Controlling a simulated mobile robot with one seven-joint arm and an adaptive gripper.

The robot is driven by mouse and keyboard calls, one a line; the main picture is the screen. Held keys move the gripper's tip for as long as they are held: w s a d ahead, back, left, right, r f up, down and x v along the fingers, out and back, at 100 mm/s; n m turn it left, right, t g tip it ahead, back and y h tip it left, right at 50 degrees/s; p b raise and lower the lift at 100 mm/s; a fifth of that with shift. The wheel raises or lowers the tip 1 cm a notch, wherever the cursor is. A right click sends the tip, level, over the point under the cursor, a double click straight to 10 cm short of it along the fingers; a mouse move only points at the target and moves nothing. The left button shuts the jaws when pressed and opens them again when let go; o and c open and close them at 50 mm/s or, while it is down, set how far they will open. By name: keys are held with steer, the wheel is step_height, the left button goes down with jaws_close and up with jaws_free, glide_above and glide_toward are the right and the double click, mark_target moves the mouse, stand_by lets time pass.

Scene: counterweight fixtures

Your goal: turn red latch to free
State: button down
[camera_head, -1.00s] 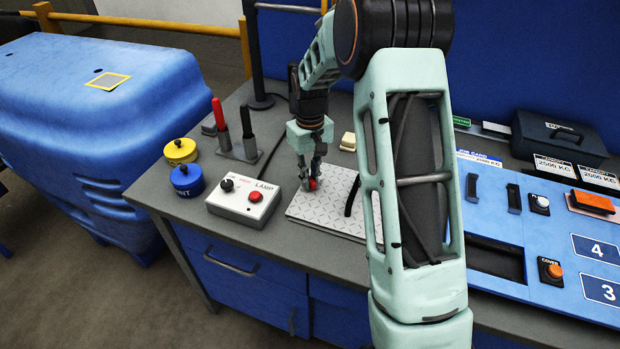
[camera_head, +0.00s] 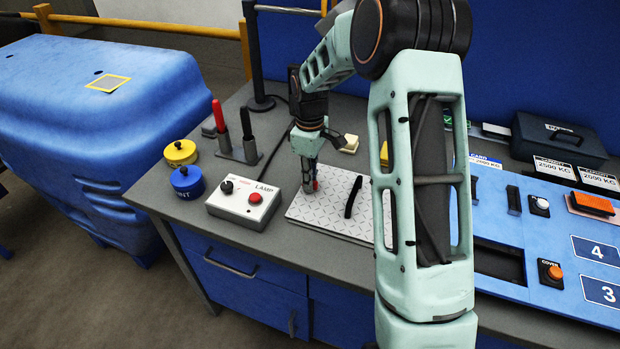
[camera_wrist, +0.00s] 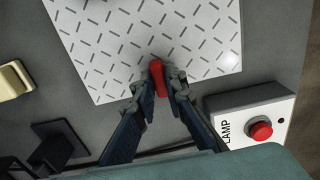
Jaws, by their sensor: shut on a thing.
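The red latch (camera_wrist: 157,76) stands on a light grey treadplate (camera_wrist: 110,48). In the wrist view its red end shows between the fingertips of my gripper (camera_wrist: 162,92), which is shut on it. In the head view my gripper (camera_head: 311,185) points down at the left part of the treadplate (camera_head: 312,222), and only a little of the red latch (camera_head: 316,185) shows beside the fingers. The latch's base is hidden by the fingers.
A black handle (camera_head: 353,196) rises from the plate right of my gripper. A lamp box (camera_head: 243,204) with a red button stands close on the left. Behind it are a red lever (camera_head: 218,115) and a black lever (camera_head: 246,123). A blue panel (camera_head: 560,270) lies to the right.

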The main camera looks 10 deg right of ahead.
stand_by(0.4)
steer(key=c, duration=2)
jaws_free()
steer(key=shift+o, duration=0.2)
step_height(320, 180, up, 12)
